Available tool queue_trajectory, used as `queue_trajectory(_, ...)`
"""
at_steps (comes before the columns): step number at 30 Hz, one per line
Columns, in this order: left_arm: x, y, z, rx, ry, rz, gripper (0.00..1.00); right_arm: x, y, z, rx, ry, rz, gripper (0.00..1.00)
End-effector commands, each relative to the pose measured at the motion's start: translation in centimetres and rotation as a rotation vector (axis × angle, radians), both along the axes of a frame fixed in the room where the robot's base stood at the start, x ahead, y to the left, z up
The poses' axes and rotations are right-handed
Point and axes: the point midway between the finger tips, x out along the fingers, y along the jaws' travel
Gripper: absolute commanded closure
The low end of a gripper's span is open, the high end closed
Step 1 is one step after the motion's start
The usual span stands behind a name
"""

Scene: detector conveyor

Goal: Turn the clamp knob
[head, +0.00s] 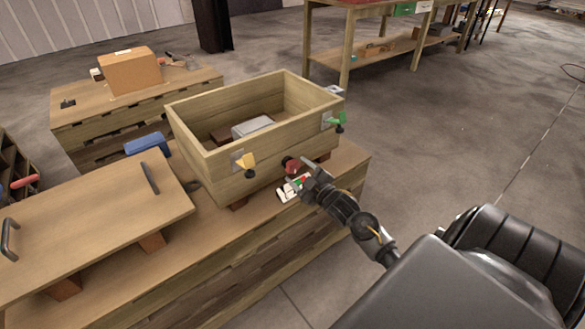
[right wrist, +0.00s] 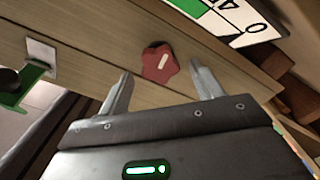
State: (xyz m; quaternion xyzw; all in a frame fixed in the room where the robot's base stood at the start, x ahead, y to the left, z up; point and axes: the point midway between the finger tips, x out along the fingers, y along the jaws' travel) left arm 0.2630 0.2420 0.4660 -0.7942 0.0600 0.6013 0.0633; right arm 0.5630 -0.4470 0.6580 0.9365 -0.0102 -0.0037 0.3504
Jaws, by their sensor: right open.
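The red clamp knob (head: 291,163) sits on the front face of a wooden box (head: 215,180). My right gripper (head: 303,176) is close in front of the box, beside the knob. In the right wrist view the open fingers (right wrist: 160,70) stand on either side of the knob, with gaps between; they look apart from it. My left gripper is not in view.
A yellow latch (head: 246,164) and a green latch (head: 335,121) are on the box front. A white card (head: 290,188) with dark marks lies by the knob. A wooden lid (head: 90,225) with dark handles lies left on the bench. Open floor is on the right.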

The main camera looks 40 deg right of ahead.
Motion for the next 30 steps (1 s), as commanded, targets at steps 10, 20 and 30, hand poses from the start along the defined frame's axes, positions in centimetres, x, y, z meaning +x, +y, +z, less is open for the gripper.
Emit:
queue_trajectory(10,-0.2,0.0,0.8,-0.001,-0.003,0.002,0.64,3.6,0.0,0.0,0.001,0.000,0.000,0.35)
queue_trajectory(20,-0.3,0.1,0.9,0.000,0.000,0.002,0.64,3.7,0.0,0.0,0.001,0.001,0.001,0.40)
queue_trajectory(30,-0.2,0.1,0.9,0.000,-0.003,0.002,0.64,3.7,-0.1,0.0,0.001,0.001,0.001,0.80)
